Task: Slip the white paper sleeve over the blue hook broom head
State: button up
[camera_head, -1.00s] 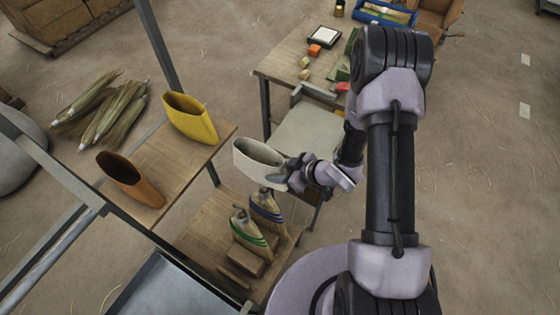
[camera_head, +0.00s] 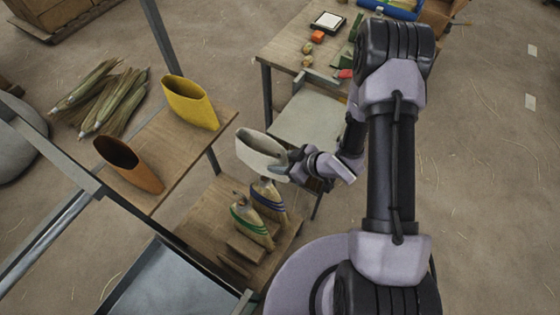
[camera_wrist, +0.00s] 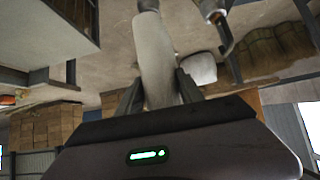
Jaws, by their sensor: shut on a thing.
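The white paper sleeve (camera_head: 259,152) is an open-topped oval tube in the head view. My gripper (camera_head: 285,161) is shut on its right side wall. In the wrist view, the sleeve (camera_wrist: 155,58) stands between the two fingers of my gripper (camera_wrist: 159,88). The blue hook broom head (camera_head: 268,202), tan with blue bands, stands on the lower wooden shelf. In the head view the sleeve is just above its tip, apparently apart from it; the height gap is hard to judge. The sleeve is not around the broom head.
A green-banded broom head (camera_head: 249,226) stands close beside the blue one. A yellow sleeve (camera_head: 190,105) and a brown sleeve (camera_head: 130,168) stand on the upper shelf (camera_head: 172,160). A grey metal post (camera_head: 161,45) rises behind. A worktable (camera_head: 285,50) stands farther back.

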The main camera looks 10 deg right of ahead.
jog(key=b, duration=0.6)
send_over(277, 197)
jog(key=d, duration=0.1)
notch_tip(277, 197, down, 7)
jog(key=shift+s, duration=0.4)
jog(key=shift+d+f, duration=0.1)
jog(key=shift+f+b, duration=4.15)
jog(key=shift+f, duration=0.35)
jog(key=shift+f+b, duration=5.55)
jog(key=shift+f, duration=0.9)
